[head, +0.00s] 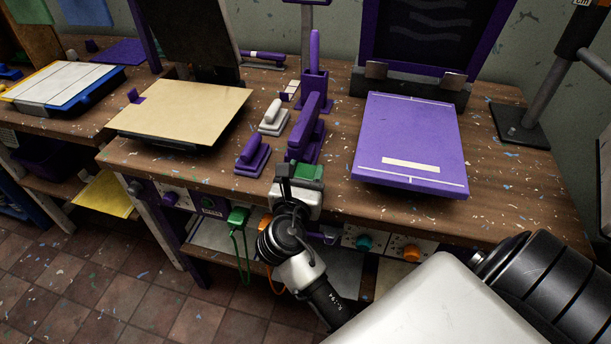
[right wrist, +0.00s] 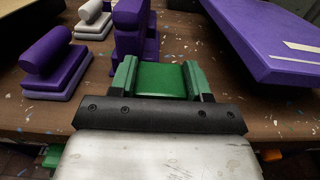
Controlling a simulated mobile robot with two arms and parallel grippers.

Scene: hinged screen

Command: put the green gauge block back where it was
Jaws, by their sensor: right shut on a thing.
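My right gripper (head: 299,176) is at the front edge of the workbench, between the purple handled blocks and the purple board. It is shut on the green gauge block (head: 311,173). In the right wrist view the block (right wrist: 162,80) sits between the two greenish fingers of the gripper (right wrist: 162,72). I cannot tell whether the block touches the bench. A hinged screen (head: 432,35) with a purple frame stands raised behind the purple board (head: 410,125), held by two metal clamps. My left gripper is not in view.
A tall purple tool (head: 306,130) stands just behind the gripper. A purple handled block (head: 252,156) and a whitish one (head: 274,118) are to its left. A cream board (head: 180,110) lies farther left. A grey stand (head: 520,125) is at the right. Green and orange items hang below the edge.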

